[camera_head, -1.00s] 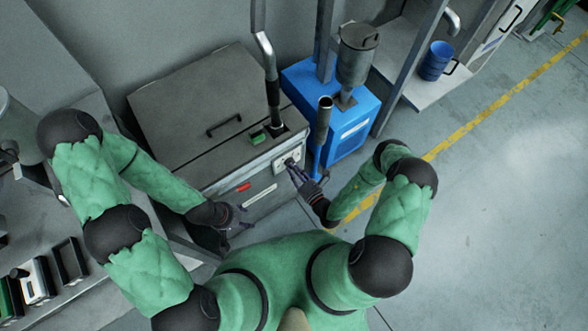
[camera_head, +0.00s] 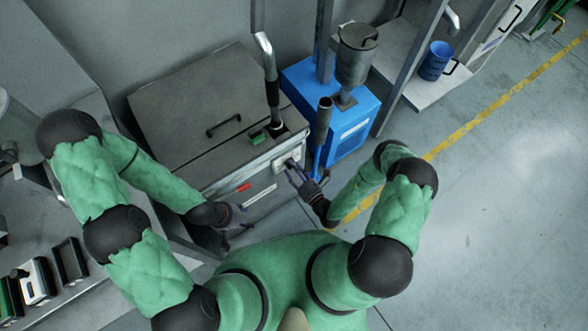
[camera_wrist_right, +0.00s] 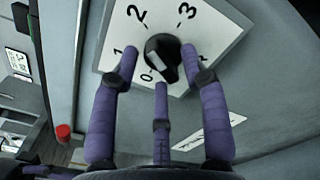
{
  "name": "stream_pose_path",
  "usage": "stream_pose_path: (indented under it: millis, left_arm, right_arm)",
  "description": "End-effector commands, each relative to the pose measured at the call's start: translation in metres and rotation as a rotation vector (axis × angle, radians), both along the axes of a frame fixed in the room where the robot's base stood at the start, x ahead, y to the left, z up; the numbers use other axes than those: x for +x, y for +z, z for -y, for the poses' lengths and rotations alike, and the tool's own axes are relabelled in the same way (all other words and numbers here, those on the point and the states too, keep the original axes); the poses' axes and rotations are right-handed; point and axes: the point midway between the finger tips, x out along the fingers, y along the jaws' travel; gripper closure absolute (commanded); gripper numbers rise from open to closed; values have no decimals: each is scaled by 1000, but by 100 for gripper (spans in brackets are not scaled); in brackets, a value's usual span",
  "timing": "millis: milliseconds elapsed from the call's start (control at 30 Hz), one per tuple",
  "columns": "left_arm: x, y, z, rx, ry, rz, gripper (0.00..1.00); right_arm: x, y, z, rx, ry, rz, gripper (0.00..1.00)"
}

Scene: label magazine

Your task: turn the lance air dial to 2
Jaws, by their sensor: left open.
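The lance air dial is a black knob (camera_wrist_right: 163,54) on a white plate (camera_wrist_right: 215,32) marked 0, 1, 2 and 3. A pale mark shows on the knob's left part; its exact reading is unclear. In the head view the plate (camera_head: 281,165) is on the grey cabinet's front. My right gripper (camera_wrist_right: 159,62) is open. Its purple fingers are spread around the knob, with gaps showing at the two sides; it also shows at the dial in the head view (camera_head: 291,171). My left gripper (camera_head: 242,217) is open and empty, low in front of the cabinet.
The grey cabinet (camera_head: 196,136) has a lid with a black handle and a green switch (camera_head: 257,138) on top. A blue machine (camera_head: 352,125) stands close on the right. The floor at the right is clear.

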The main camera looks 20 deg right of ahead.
Motion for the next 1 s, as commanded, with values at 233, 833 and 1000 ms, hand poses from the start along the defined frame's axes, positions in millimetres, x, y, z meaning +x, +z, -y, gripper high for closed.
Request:
stream_pose_path:
  millis: [233,833,1000]
  left_arm:
    - [0,0,0,0,0,0,44]
    - [0,0,0,0,0,0,44]
    - [0,0,0,0,0,0,44]
  right_arm:
    - [-2,0,1,0,0,0,55]
    - [-72,0,27,0,-6,-2,55]
    - [-91,0,34,1,-4,-1,55]
